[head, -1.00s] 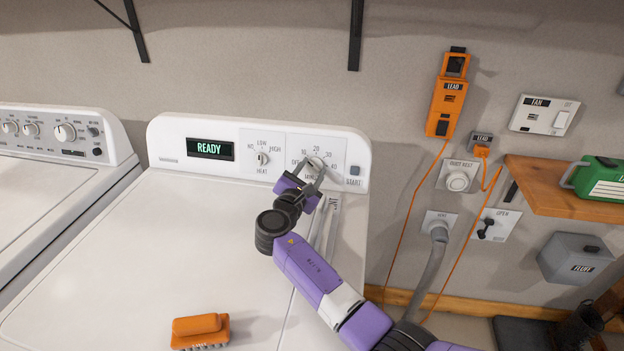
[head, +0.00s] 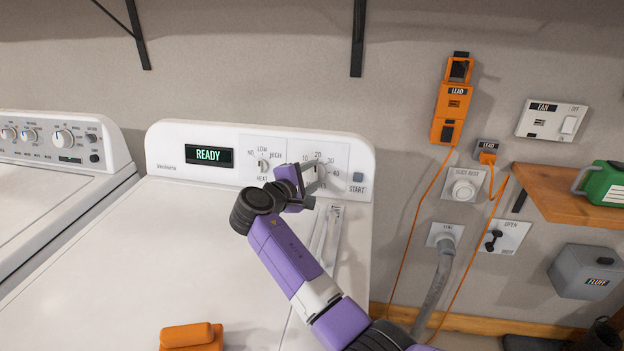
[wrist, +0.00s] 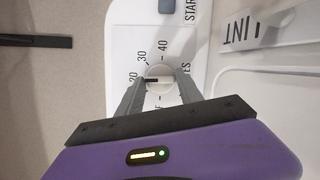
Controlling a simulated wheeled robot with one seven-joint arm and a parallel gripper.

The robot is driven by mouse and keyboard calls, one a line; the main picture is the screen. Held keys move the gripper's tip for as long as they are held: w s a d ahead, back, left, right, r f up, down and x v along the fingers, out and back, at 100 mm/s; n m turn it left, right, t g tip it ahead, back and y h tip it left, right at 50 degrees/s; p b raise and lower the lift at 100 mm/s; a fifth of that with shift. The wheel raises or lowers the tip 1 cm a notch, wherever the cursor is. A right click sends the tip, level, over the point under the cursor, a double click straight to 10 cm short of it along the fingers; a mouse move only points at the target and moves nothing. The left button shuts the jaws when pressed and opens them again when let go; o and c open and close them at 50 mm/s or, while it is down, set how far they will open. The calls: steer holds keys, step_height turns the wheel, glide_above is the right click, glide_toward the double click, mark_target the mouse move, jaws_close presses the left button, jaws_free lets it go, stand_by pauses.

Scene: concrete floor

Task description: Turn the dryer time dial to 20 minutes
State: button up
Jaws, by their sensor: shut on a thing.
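The dryer time dial (wrist: 164,71) is a round white knob with a dark pointer mark, set in the panel marked 20, 30 and 40. In the wrist view the mark points left, towards the 20. My gripper (wrist: 160,84) is shut on the dial, one grey finger on each side of it. In the head view my gripper (head: 317,174) reaches the dial from the left and hides much of it and the lower labels. The dryer (head: 190,240) is white, and its display (head: 209,156) reads READY.
The heat knob (head: 263,165) sits just left of my gripper, and the start button (head: 357,177) is to the right. An orange brush (head: 191,337) lies on the dryer top. A washer (head: 60,190) stands at the left. Orange leads hang on the right wall.

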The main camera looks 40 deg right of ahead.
steer(key=shift+m, duration=0.4)
steer(key=o, duration=1.4)
steer(key=shift+s+a+r, duration=0.15)
steer(key=shift+a+r, duration=0.05)
steer(key=shift+a, duration=0.15)
steer(key=p+v, duration=0.4)
steer(key=v, duration=0.3)
